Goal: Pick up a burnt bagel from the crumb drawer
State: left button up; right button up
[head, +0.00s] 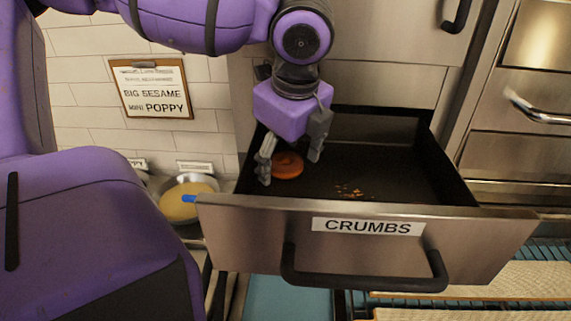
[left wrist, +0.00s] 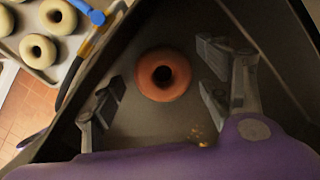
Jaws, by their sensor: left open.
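The crumb drawer (head: 445,165), labelled CRUMBS, is pulled open. One reddish-brown bagel (head: 287,166) lies flat in its left part; it also shows in the left wrist view (left wrist: 163,75). My left gripper (head: 291,168) reaches down into the drawer from above, its fingers apart on either side of the bagel. In the left wrist view the open fingers (left wrist: 163,88) leave gaps to the bagel on both sides, and nothing is between them but the bagel below. My right gripper is in neither view.
Orange crumbs (head: 350,191) lie on the drawer floor. The drawer front (head: 270,225) and side walls stand close around my gripper. A bowl of yellowish contents (head: 186,203) stands left of the drawer. Pale bagels (left wrist: 40,50) lie on a tray outside. A clipboard (head: 151,90) hangs on the tiled wall.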

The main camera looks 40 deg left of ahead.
pick_arm(q)
jog(key=c, duration=1.1)
jog(key=shift+c, duration=0.2)
